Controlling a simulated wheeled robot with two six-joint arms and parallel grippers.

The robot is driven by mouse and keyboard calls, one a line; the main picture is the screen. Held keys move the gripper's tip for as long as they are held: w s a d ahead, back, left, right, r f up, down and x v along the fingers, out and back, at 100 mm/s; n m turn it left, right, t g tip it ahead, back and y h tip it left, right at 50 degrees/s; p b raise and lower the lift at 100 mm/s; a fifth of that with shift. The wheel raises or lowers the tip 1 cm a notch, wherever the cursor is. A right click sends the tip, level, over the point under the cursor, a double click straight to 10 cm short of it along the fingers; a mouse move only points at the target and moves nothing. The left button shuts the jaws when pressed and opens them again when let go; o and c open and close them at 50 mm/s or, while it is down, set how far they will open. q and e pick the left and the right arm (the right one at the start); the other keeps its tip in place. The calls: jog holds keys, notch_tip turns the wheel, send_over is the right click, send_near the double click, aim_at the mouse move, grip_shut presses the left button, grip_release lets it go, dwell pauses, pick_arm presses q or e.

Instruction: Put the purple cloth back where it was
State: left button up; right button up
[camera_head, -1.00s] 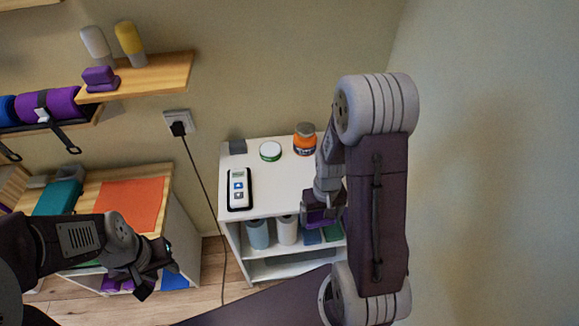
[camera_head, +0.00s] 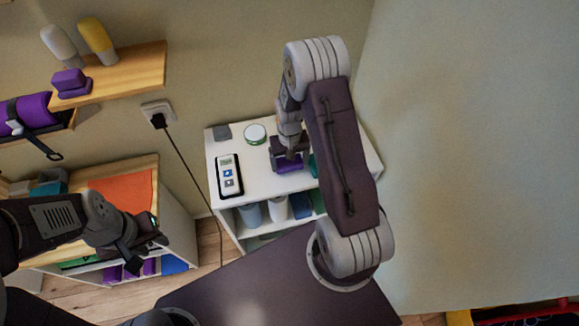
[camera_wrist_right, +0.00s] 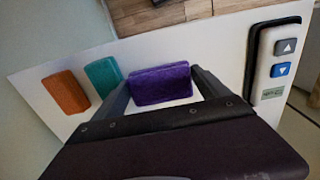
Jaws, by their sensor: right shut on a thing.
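The purple cloth (camera_wrist_right: 161,84), a small folded block, is between the fingers of my right gripper (camera_wrist_right: 165,88), which is shut on it. In the head view the purple cloth (camera_head: 289,167) shows under the right gripper (camera_head: 290,162), over the white top of the small shelf unit (camera_head: 262,185). I cannot tell whether the cloth touches the top. A teal cloth (camera_wrist_right: 103,75) lies close beside it, and an orange cloth (camera_wrist_right: 65,92) lies further left in the wrist view. My left gripper (camera_head: 138,258) hangs near the wooden-topped cabinet; its fingers are unclear.
A white round tin (camera_head: 255,134) and a grey block (camera_head: 222,132) stand at the back. A wall shelf (camera_head: 120,78) holds a purple block (camera_head: 70,82) and two bottles.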

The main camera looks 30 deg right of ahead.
aim_at(290, 169)
jog(key=shift+s, duration=0.1)
notch_tip(290, 169, down, 4)
jog(key=shift+r+p, duration=0.1)
jog(key=shift+p, duration=0.3)
jog(key=shift+f, duration=0.25)
jog(key=o, duration=1.1)
